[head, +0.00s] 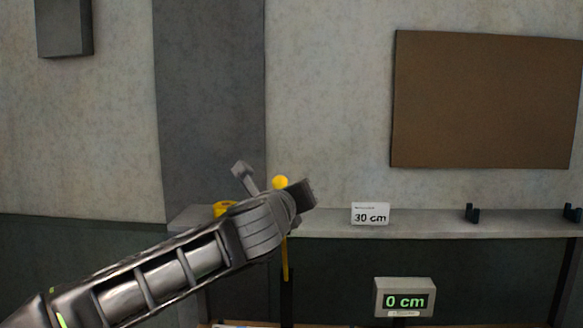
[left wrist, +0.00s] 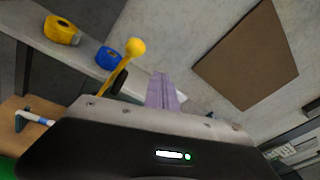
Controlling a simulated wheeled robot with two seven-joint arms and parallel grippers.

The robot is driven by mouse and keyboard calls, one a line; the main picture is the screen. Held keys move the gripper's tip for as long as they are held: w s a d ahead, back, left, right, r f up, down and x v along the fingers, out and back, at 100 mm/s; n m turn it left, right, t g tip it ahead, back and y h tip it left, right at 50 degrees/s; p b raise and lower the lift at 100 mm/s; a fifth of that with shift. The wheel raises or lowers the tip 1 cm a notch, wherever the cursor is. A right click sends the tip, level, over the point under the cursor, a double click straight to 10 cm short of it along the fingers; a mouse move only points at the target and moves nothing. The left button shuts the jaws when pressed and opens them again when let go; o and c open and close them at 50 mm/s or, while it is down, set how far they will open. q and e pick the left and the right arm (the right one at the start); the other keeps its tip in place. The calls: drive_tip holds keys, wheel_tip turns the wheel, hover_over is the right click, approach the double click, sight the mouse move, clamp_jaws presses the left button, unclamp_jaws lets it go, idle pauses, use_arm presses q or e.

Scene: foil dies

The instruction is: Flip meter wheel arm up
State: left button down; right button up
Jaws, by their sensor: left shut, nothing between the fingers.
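The meter wheel arm is a thin yellow rod (head: 285,262) with a round yellow knob (head: 281,182) at its top. It stands nearly upright in the head view, its middle hidden behind my left gripper (head: 303,194). The left wrist view shows the knob (left wrist: 135,47), with the rod slanting down to a dark wheel-like part (left wrist: 119,82). My left gripper's purple-grey fingers (left wrist: 163,90) are shut and empty, to the right of the knob in that view. I cannot tell whether they touch the arm. My right gripper is out of view.
A grey shelf (head: 430,224) holds a "30 cm" card (head: 370,214) and black brackets (head: 472,213). A display (head: 404,298) below reads 0 cm. A yellow tape roll (left wrist: 61,30) and a blue roll (left wrist: 109,58) lie on the shelf. A brown board (head: 486,100) hangs behind.

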use_arm(q)
wheel_tip(320, 180, up, 6)
drive_tip(key=s+a, duration=0.1)
drive_tip(key=s, duration=0.1)
drive_tip(key=shift+s+a, duration=0.15)
drive_tip(key=shift+a, duration=0.05)
drive_tip(key=shift+r, duration=0.1)
